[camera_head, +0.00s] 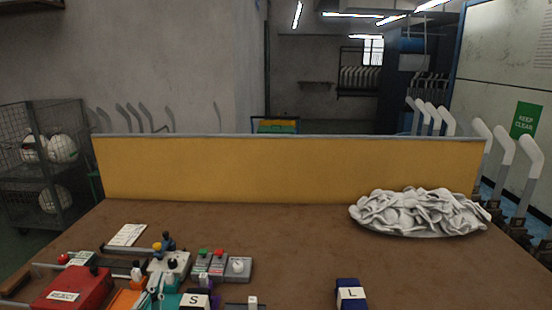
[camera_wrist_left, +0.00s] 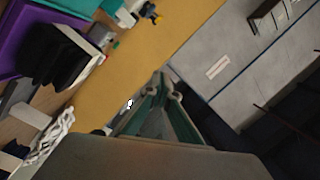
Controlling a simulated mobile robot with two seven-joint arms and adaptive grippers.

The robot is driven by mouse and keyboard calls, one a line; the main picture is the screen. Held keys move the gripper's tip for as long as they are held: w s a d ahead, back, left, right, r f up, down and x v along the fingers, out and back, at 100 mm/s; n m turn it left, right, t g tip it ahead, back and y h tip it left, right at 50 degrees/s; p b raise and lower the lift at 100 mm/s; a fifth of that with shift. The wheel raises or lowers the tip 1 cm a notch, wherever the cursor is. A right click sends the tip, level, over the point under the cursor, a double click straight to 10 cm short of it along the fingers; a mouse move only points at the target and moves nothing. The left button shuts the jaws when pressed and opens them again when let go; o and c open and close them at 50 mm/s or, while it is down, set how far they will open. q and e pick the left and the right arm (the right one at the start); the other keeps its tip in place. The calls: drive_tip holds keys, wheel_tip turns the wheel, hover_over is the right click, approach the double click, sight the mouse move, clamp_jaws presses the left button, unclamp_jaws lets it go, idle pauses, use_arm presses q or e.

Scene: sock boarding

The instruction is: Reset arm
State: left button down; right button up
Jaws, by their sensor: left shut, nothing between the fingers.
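My left gripper (camera_wrist_left: 168,90) shows in the left wrist view, with green-grey fingers closed together and nothing between them. It points up toward the yellow panel's edge and the grey floor or wall beyond. It is apart from the objects seen at the upper left of that view. I cannot make it out clearly in the head view. My right gripper is in neither view. A heap of white socks (camera_head: 420,212) lies at the right of the brown table (camera_head: 290,245); white, sock-like material (camera_wrist_left: 52,135) also shows in the left wrist view.
A yellow panel (camera_head: 290,168) stands along the table's back edge. A red box (camera_head: 72,288), small control boxes (camera_head: 208,263) and a block marked S (camera_head: 194,300) crowd the front left. A blue block marked L (camera_head: 350,294) stands front centre. The table's middle is clear.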

use_arm(q)
drive_tip(key=s+a+f+n+g+y, duration=0.1)
drive_tip(key=s+a+f+g, duration=0.45)
drive_tip(key=s+f, duration=0.55)
drive_tip(key=s+a+f+n+g+y, duration=0.1)
drive_tip(key=s+a+f+g, duration=0.3)
drive_tip(key=s+f+g, duration=0.55)
drive_tip(key=d+f+n+t+h, duration=0.3)
drive_tip(key=d+f+t+h, duration=0.4)
drive_tip(key=d+f, duration=0.5)
drive_tip(key=s+d, duration=0.1)
drive_tip(key=d, duration=0.3)
drive_tip(key=shift+t, duration=0.3)
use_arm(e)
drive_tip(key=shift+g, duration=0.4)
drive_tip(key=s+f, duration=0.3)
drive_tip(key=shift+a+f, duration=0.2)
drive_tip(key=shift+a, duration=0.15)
